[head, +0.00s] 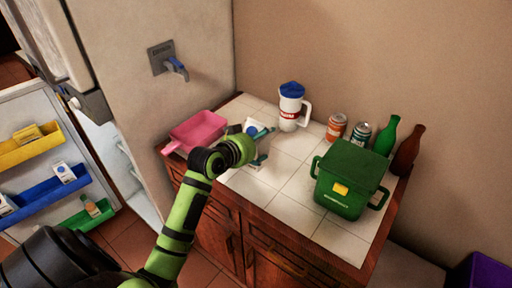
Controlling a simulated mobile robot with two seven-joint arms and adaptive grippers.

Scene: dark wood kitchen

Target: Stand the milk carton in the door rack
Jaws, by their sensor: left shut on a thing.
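The milk carton (250,125), white with some blue, is on the tiled counter at its back left, mostly hidden by my left gripper. My left gripper (262,146) is shut on it, its fingers on either side. I cannot tell whether the carton touches the counter. The door rack is on the open fridge door at the left: a yellow bin (17,156), a blue bin (44,193) and a green bin (76,220). A small white carton (65,172) stands in the blue bin. My right gripper is not in view.
A pink tray (196,132) lies left of the gripper. A white jug (291,108), cans (336,127), a green bottle (386,136), a brown bottle (408,150) and a green lidded bin (347,182) stand to the right. Floor shows between counter and fridge door.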

